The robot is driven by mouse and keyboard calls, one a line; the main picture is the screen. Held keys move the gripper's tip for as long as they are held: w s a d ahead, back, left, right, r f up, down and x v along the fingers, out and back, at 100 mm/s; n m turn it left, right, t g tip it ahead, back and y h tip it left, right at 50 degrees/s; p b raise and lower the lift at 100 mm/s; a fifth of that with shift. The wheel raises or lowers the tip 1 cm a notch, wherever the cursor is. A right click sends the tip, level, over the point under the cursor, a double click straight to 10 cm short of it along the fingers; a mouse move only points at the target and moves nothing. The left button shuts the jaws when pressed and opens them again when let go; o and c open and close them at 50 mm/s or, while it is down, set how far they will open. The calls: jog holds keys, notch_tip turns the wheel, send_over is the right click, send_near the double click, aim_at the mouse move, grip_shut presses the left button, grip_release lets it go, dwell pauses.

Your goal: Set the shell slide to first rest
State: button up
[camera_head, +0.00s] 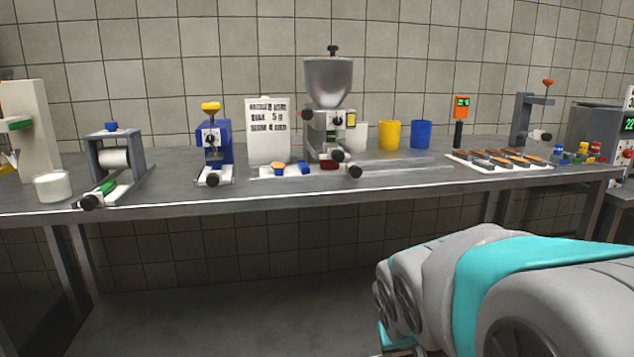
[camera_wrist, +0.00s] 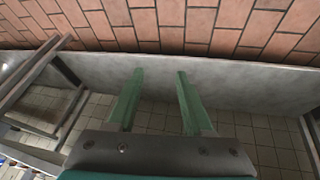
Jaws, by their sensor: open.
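A low white slide (camera_head: 262,172) lies along the bench below the steel hopper machine (camera_head: 328,84). It carries an orange-brown round piece (camera_head: 277,167), a blue block (camera_head: 304,168) and a dark red piece (camera_head: 329,165), with a black knob (camera_head: 355,171) at its right end. It looks like the shell slide, but no readable label confirms this. Its exact rest position cannot be told. My gripper (camera_wrist: 160,82) shows in the wrist view, its two green fingers apart with nothing between them. It is away from the slide, which I cannot identify in that view.
Left of the slide stand a blue press (camera_head: 218,150) and a grey roller stand (camera_head: 118,155). A white sign (camera_head: 268,135) stands behind it. The bench's front strip (camera_head: 400,187) is clear.

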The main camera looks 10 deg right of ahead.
jog(key=shift+o, duration=1.2)
jog(key=w+d+r+t, duration=0.2)
jog(key=w, duration=0.3)
jog(key=w+d+r+t+h+b, duration=0.1)
jog(key=w+d+r+t, duration=0.1)
jog(key=w, duration=0.4)
jog(key=shift+d+r+b, duration=0.25)
jog(key=shift+r+b, duration=0.05)
jog(key=shift+r, duration=0.1)
jog(key=n+t+y+b, duration=0.4)
jog(key=t, duration=0.5)
send_near(357, 173)
jog(key=w, duration=0.2)
jog(key=shift+w+a+f, duration=0.1)
jog(key=shift+w, duration=1.7)
jog(key=shift+w+a+f, duration=0.1)
jog(key=shift+w, duration=1.75)
grip_shut()
